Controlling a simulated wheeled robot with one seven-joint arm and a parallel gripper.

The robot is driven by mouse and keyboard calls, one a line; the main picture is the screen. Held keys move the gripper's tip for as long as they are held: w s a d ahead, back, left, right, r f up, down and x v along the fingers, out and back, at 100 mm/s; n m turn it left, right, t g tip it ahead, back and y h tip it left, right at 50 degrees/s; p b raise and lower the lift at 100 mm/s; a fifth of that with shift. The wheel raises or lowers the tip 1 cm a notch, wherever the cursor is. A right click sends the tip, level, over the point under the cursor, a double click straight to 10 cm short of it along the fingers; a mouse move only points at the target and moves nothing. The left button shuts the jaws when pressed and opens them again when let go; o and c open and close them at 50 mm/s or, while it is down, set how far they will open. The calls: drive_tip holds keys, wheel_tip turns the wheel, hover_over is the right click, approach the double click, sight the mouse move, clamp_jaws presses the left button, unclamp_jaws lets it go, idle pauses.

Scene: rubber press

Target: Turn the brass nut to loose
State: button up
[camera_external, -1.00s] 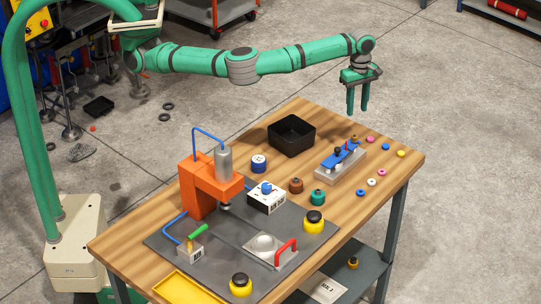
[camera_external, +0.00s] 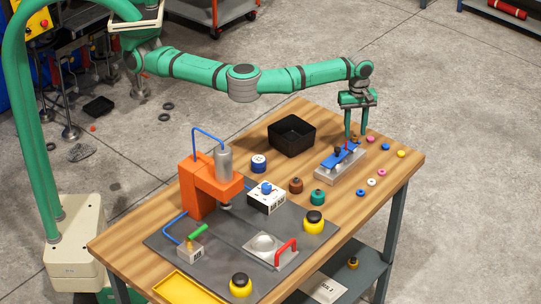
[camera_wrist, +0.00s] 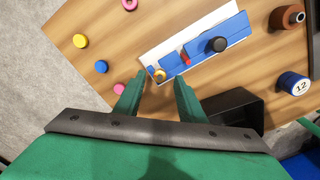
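The brass nut (camera_wrist: 159,75) is at one end of a blue bar (camera_wrist: 205,46) on a pale metal block (camera_wrist: 165,50). In the external view the block (camera_external: 340,172) stands at the right of the workbench, with the blue bar (camera_external: 335,158) along its top and the nut (camera_external: 353,138) at its far end, partly hidden by the fingers. My gripper (camera_wrist: 159,84) is open, with its two green fingers pointing down on either side of the nut. In the external view my gripper (camera_external: 356,136) is just above the block's far end. I cannot tell whether the fingers touch the nut.
A black knob (camera_wrist: 217,44) stands on the bar, with a red piece (camera_wrist: 185,57) between it and the nut. A black bin (camera_external: 292,150) stands to the left. Several small coloured discs (camera_external: 382,173) lie to the right. The orange press (camera_external: 196,190) is farther left.

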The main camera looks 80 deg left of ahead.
drive_tip(key=shift+f, duration=0.7)
clamp_jaws()
